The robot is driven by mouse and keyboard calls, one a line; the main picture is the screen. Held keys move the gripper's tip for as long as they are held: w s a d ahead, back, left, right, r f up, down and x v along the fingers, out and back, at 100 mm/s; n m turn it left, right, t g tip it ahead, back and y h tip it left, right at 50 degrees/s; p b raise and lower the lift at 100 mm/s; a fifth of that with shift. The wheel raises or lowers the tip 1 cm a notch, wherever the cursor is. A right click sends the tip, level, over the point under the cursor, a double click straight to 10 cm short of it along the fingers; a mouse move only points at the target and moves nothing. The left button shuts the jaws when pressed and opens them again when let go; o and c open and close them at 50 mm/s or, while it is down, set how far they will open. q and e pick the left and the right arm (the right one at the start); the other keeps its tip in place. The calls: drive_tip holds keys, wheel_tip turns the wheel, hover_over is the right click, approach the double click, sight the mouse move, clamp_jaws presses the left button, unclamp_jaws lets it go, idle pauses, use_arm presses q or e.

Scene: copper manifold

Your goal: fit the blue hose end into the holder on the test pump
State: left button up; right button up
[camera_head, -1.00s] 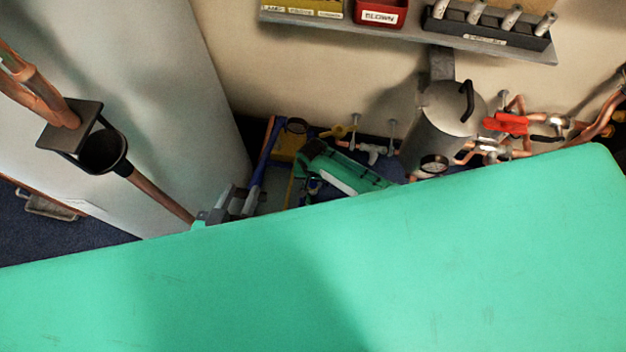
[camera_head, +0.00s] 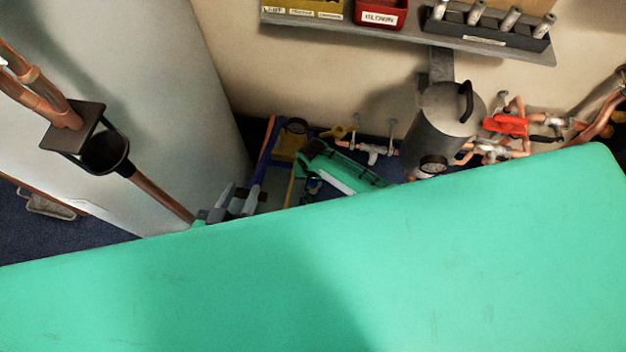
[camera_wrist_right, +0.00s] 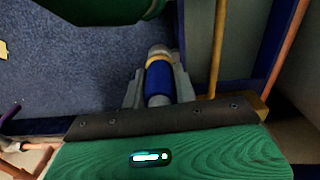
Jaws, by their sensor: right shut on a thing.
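In the right wrist view my right gripper (camera_wrist_right: 157,92) is shut on the blue hose end (camera_wrist_right: 158,78), a blue sleeve with a gold ring and a grey tip. The tip points up the picture, over dark blue floor. In the head view my right gripper (camera_head: 312,186) is a green body, and its fingertips are largely hidden. My left gripper (camera_head: 234,203) seems to be the grey fingers beside the pale cabinet; its jaw gap is unclear. The test pump seems to be the blue and yellow frame (camera_head: 283,150). I cannot make out its holder.
A large teal surface (camera_head: 430,250) fills the foreground and hides much below. A grey canister (camera_head: 438,125) with a gauge and copper pipes with a red valve (camera_head: 507,124) stand at right. A shelf (camera_head: 480,40) hangs above. The cabinet (camera_head: 165,110) stands left.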

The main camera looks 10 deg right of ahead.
drive_tip(key=shift+f+b, duration=0.45)
drive_tip(key=shift+f, duration=0.3)
idle(0.3)
drive_tip(key=o, duration=1.1)
drive_tip(key=shift+o, duration=0.2)
